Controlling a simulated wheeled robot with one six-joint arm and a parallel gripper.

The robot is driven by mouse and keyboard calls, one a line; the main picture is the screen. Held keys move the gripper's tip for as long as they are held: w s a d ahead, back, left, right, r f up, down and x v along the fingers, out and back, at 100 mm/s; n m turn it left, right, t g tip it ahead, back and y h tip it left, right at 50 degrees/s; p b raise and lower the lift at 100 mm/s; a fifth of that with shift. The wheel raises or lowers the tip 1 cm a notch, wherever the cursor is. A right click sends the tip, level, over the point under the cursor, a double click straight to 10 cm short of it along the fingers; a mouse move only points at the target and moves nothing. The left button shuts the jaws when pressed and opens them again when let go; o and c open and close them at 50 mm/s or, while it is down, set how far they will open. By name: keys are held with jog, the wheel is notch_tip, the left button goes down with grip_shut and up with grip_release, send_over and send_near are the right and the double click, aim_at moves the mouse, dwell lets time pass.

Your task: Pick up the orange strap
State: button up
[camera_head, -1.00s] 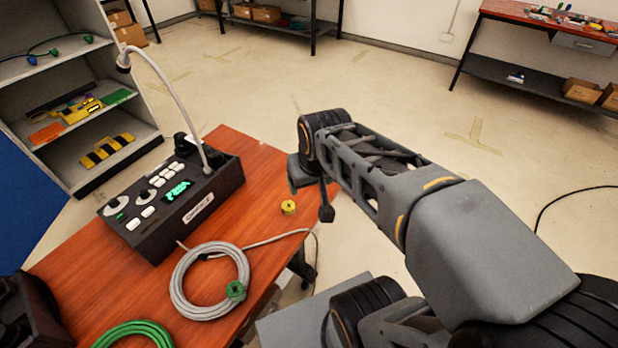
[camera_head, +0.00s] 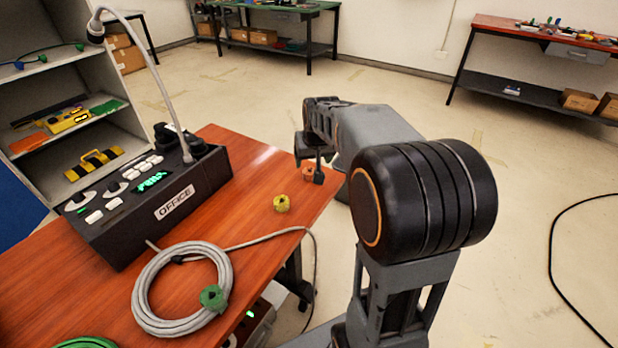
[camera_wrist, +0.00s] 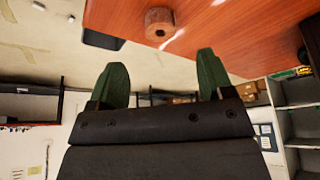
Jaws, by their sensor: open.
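A small orange-brown roll, which looks like the orange strap (camera_head: 308,173), sits on the red-orange table (camera_head: 255,172) near its far right edge. In the wrist view the strap (camera_wrist: 159,24) stands on the tabletop with a dark hole in its side. My gripper (camera_wrist: 160,72) is open and empty, its two green fingers spread apart. The strap lies beyond the fingertips, roughly centred between them, and is not between the fingers. In the head view my gripper (camera_head: 318,165) is beside the strap and partly hides it.
A yellow roll (camera_head: 281,203) sits near the strap. A grey coiled cable (camera_head: 147,290) with a green roll (camera_head: 213,297) lies in front. A black paging console (camera_head: 160,205) with a gooseneck microphone stands at the left. A shelf (camera_head: 75,145) is behind it.

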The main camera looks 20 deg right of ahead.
aim_at(310, 171)
jog(key=shift+b+x, duration=0.8)
jog(key=shift+x, duration=3.15)
jog(key=shift+w+d+r, duration=0.1)
jog(key=shift+w, duration=0.05)
jog(key=c, duration=1)
